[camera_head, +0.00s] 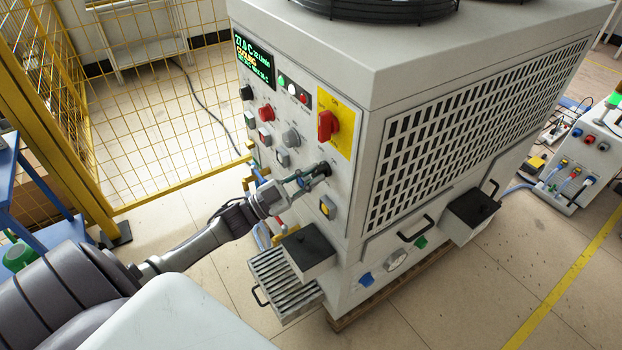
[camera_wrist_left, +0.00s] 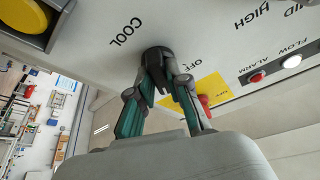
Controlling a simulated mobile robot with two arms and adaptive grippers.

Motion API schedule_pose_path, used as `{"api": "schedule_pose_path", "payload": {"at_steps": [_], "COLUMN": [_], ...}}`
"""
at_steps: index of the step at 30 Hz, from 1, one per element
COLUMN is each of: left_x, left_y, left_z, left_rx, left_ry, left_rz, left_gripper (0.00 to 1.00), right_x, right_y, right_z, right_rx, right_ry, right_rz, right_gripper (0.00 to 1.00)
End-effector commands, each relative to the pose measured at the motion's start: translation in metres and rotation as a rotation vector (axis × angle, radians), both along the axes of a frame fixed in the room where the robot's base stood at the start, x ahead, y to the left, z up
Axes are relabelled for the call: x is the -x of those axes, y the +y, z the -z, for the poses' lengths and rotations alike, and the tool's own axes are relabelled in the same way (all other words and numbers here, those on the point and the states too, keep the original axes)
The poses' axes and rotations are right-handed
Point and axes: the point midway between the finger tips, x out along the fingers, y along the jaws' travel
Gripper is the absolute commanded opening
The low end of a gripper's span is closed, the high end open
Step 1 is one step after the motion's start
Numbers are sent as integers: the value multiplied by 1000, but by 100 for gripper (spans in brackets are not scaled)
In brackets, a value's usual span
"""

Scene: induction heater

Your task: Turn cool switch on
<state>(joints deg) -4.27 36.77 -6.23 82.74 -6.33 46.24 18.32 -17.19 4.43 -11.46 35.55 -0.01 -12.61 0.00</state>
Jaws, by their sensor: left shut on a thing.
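The cool switch is a black rotary knob (camera_wrist_left: 158,62) beside the word COOL in the left wrist view. In the head view the knob (camera_head: 323,169) sits on the front panel of the white heater cabinet (camera_head: 350,110), below the red main switch (camera_head: 328,125) on its yellow plate. My left gripper (camera_head: 313,175) reaches the knob from the left. In the left wrist view its two fingers (camera_wrist_left: 163,85) are shut on the knob, one on each side, and partly cover it. My right gripper is in neither view.
A yellow button (camera_head: 327,207) is just below the knob, with other knobs and lamps to the left. A green-lettered display (camera_head: 254,60) is above. A black box (camera_head: 308,252) and a slatted tray (camera_head: 285,285) jut out below. A yellow mesh fence (camera_head: 150,100) stands behind.

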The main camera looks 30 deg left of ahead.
Motion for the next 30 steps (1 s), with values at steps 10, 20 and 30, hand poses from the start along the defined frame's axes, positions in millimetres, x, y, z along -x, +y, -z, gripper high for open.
{"api": "schedule_pose_path", "payload": {"at_steps": [10, 20, 30], "left_x": [-3, -3, -2], "left_y": [1, 1, 1], "left_z": [-7, -8, -6], "left_rx": [-83, -91, -89], "left_ry": [-48, -51, -50], "left_rz": [-3, -3, -1], "left_gripper": [0, 0, 42], "right_x": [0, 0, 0], "right_y": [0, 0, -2], "right_z": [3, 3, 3], "right_rx": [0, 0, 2], "right_ry": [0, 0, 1], "right_rz": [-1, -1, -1], "right_gripper": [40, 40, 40]}}
